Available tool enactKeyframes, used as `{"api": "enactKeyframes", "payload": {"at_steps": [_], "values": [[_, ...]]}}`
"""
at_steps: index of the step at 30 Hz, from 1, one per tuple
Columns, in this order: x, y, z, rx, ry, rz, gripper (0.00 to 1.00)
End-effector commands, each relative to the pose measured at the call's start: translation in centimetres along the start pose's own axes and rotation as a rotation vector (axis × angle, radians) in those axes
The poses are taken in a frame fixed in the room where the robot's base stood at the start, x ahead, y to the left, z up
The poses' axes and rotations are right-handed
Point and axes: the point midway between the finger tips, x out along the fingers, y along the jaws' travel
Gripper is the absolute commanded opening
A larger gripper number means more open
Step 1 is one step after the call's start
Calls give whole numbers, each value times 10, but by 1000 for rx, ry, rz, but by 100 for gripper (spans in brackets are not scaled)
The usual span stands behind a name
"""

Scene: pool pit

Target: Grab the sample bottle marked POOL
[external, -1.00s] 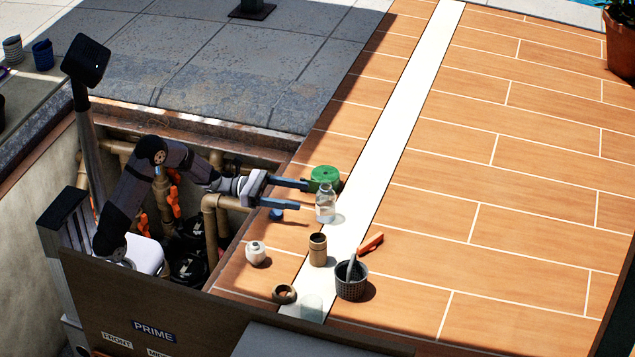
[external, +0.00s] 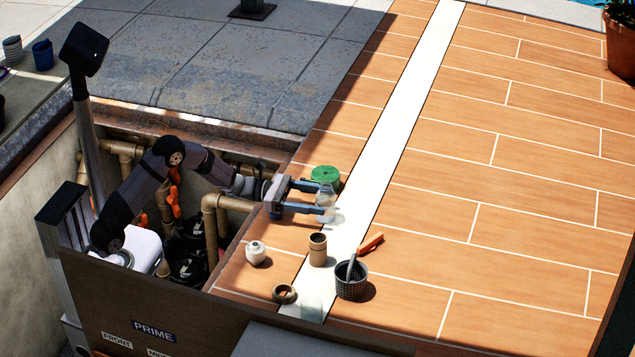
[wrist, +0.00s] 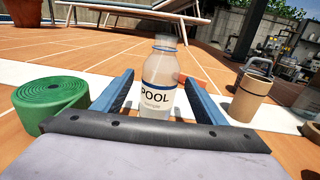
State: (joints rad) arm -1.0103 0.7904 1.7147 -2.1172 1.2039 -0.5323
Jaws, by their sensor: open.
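The clear sample bottle (wrist: 158,82) stands upright on the tiled deck, with a white label reading POOL and "sample" in the wrist view. In the external view the bottle (external: 326,203) is partly hidden by my gripper's fingers. My gripper (external: 325,198) is open, its two blue fingers lying on either side of the bottle. In the wrist view my gripper (wrist: 163,92) shows one finger left and one right of the bottle, with a gap visible on each side. The fingers' contact with the bottle is not seen.
A green hose roll (wrist: 50,102) lies close to the left finger. A brown cylinder (external: 318,250), white jar (external: 256,254), brown ring (external: 284,294), dark mesh cup (external: 351,287) and orange-handled item (external: 370,243) stand nearer the camera.

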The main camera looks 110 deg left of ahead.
Motion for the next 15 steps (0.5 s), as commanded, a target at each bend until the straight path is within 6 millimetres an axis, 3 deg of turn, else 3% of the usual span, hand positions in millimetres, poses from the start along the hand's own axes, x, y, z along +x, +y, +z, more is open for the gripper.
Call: {"api": "enactKeyframes", "payload": {"at_steps": [7,13,15], "values": [[2,0,0,0,0,0,66],[2,0,0,0,0,0,20],[2,0,1,1,-2,0,18]]}}
